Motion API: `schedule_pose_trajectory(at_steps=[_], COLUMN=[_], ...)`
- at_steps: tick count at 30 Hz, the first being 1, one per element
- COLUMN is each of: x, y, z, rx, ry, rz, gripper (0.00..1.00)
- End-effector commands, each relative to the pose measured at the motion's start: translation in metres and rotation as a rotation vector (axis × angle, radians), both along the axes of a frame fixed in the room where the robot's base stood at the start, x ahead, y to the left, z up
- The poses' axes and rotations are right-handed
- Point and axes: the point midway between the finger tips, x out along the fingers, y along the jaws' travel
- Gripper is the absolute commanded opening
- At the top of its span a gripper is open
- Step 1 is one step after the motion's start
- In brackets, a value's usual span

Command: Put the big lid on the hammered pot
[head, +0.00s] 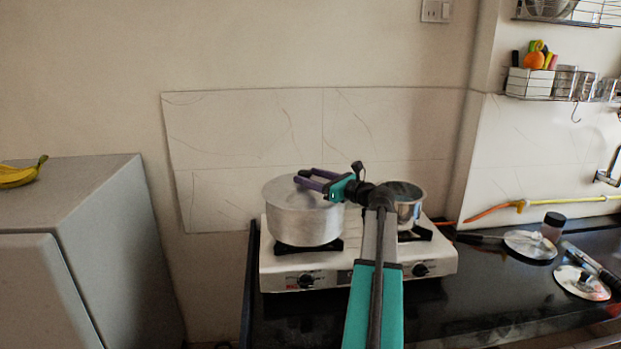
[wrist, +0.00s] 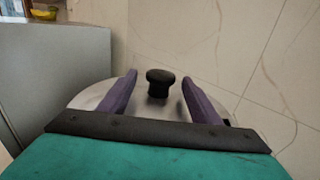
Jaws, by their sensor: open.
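The hammered pot (head: 303,226) is a wide silver pot on the left burner of the stove. A flat silver lid (wrist: 138,108), apparently the big lid, covers its top; in the head view its top (head: 280,186) looks level on the rim. Its black knob (wrist: 160,80) stands between my two purple fingers in the wrist view. My gripper (head: 297,180) is open over the lid, with a gap on each side of the knob. The knob is not clear in the head view, and the far rim contact cannot be seen closely.
A smaller steel pot (head: 407,212) sits on the right burner, behind my arm. Two more lids, one farther back (head: 530,245) and one nearer (head: 580,284), lie on the black counter at right beside a dark-capped jar (head: 553,226). A grey fridge (head: 90,240) stands left.

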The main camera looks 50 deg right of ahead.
Motion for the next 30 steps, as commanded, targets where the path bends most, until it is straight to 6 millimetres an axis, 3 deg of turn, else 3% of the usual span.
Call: schedule_pose_trajectory(at_steps=[11,30], x=[-0.016,-0.113], y=[-0.001,-0.008], z=[-0.002,-0.001], rx=[-0.001,-0.001], ry=[0.002,-0.001], rz=[-0.002,-0.003], gripper=[0.58,0.58])
